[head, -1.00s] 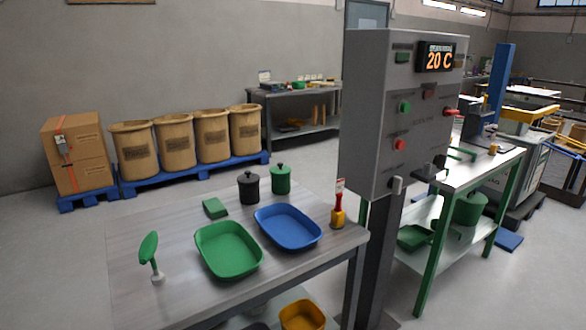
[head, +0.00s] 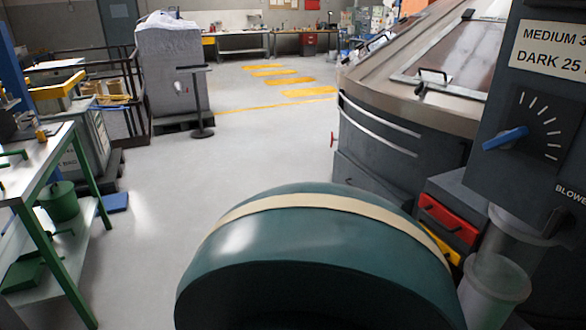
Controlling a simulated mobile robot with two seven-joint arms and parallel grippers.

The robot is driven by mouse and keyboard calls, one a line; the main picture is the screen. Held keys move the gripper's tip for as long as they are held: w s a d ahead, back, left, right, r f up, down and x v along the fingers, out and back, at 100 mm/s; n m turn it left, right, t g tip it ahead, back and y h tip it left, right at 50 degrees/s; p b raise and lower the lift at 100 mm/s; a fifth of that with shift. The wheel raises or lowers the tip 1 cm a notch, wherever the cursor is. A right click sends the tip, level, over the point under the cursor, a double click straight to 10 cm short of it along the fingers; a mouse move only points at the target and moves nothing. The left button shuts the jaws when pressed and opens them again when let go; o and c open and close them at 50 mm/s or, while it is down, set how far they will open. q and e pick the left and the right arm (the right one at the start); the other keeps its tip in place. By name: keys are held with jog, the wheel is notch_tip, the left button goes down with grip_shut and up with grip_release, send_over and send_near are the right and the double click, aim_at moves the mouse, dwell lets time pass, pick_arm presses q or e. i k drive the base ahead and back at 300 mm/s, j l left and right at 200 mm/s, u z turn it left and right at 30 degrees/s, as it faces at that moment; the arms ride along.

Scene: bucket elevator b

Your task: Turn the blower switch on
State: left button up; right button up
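A dark control panel (head: 541,90) stands at the right edge in the head view. It carries a blue knob (head: 505,138) on a dial with white marks, under a white label (head: 552,47) reading "MEDIUM 3" and "DARK 25", cut off at the edge. The lettering "BLOWE" (head: 571,193) shows at the panel's lower right and is also cut off. I cannot see a blower switch beside this lettering; that part of the panel is outside the view. Neither of my grippers is in view.
A large dark green rounded housing (head: 318,250) with a cream band fills the bottom middle, close to me. A big grey machine (head: 400,140) stands behind it. A table with green legs (head: 45,165) is at the left. Open floor (head: 200,190) lies between.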

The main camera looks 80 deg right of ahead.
aim_at(560, 219)
jog(key=z, duration=4.1)
